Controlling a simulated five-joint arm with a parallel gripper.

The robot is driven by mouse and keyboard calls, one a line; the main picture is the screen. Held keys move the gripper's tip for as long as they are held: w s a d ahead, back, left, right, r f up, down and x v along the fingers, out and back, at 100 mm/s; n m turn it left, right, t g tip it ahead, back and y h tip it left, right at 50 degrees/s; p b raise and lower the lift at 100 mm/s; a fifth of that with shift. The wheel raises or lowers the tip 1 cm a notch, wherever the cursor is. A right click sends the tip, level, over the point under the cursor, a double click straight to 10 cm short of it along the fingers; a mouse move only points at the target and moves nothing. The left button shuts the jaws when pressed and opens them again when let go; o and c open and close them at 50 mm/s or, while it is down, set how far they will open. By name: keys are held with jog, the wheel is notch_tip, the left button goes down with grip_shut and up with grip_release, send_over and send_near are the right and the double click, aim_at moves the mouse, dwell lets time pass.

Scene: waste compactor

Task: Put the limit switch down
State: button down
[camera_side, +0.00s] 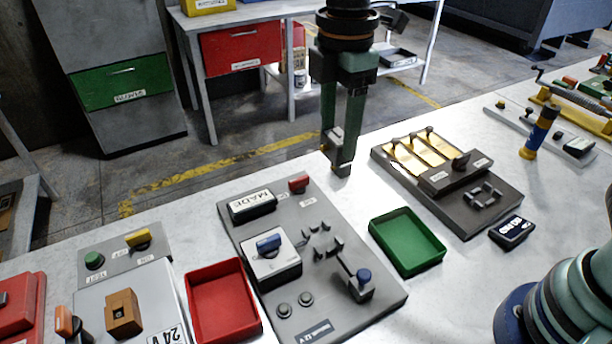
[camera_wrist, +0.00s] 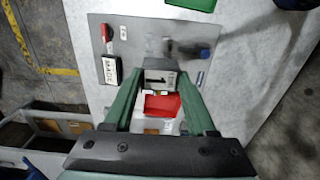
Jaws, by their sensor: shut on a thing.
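My gripper (camera_side: 341,168) hangs pointing down, above the back part of the table, between the grey panel and the dark fixture. Its green fingers are shut on a small grey block, the limit switch (camera_side: 336,138), which is partly hidden by the fingers. In the wrist view the limit switch (camera_wrist: 160,66) sits between the fingertips (camera_wrist: 161,80), with a pale label marked 1 facing the camera. The block appears clear of the table.
The grey panel (camera_side: 322,268) carries a black display, a red switch and a blue-knobbed lever. A green tray (camera_side: 404,242) and a red tray (camera_side: 222,302) flank it. The dark fixture (camera_side: 495,205) holds brass strips. A dark labelled box (camera_side: 512,231) lies right of the green tray.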

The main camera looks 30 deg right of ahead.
jog(key=s+d, duration=0.3)
jog(key=d, duration=0.5)
jog(key=m, duration=0.1)
send_over(405, 242)
notch_tip(405, 242, down, 22)
jog(key=shift+r, duration=0.15)
jog(key=shift+c, duration=1)
grip_release()
